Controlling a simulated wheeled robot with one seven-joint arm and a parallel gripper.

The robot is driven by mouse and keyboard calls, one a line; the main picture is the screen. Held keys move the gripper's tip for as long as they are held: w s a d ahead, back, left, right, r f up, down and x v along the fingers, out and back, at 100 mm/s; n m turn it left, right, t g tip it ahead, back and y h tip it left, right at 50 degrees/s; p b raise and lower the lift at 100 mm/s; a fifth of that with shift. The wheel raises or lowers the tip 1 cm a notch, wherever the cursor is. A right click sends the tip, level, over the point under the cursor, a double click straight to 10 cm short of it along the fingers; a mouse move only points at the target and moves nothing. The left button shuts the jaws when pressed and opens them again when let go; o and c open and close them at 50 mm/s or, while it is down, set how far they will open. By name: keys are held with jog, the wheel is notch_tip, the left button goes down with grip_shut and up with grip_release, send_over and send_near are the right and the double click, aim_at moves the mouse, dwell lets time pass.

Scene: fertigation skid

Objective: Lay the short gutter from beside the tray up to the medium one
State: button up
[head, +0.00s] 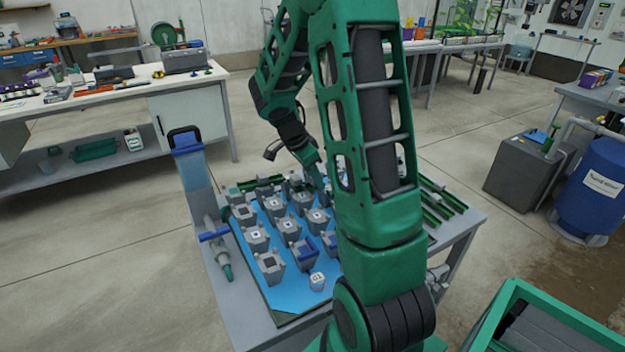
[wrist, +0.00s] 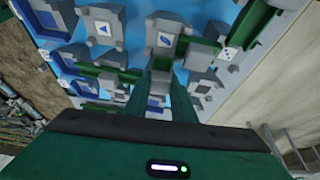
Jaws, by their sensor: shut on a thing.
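The blue tray (head: 296,294) lies on a grey table and carries rows of grey blocks (head: 270,265), some with blue tops or printed symbols. Long green gutters (head: 440,194) lie beside the tray at the right. Another green gutter piece (head: 262,183) sits along the tray's back left. My gripper (head: 316,176) points down over the back of the tray, partly hidden by my arm. In the wrist view my gripper (wrist: 163,76) is shut between the grey blocks. A green gutter piece (wrist: 203,44) shows at the fingers; I take it as the short one, mostly hidden.
A blue-handled tool (head: 218,238) lies at the table's left edge. A small white cube (head: 317,281) stands near the tray's front. A green crate (head: 545,315) is at the front right, and a blue barrel (head: 597,185) stands right. The floor left of the table is clear.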

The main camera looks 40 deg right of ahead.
jog(key=shift+f, duration=0.55)
jog(key=o, duration=1.1)
jog(key=shift+c, duration=0.2)
jog(key=shift+w+r, duration=0.1)
jog(key=shift+r, duration=0.15)
jog(key=s+v, duration=0.1)
jog(key=v, duration=1)
jog(key=s+a+n+y, duration=0.1)
jog(key=s+a+n, duration=0.2)
jog(key=s+n, duration=0.2)
jog(key=s+a+n+y, duration=0.2)
jog(key=s+a+n, duration=0.2)
jog(key=s, duration=0.7)
jog(key=s+a+r+n+t+y, duration=0.1)
jog(key=s+a+n, duration=0.2)
jog(key=s+n, duration=0.2)
jog(key=s, duration=0.3)
jog(key=shift+s+a+n, duration=0.2)
jog(key=shift+a+n, duration=0.1)
jog(key=shift+r, duration=0.1)
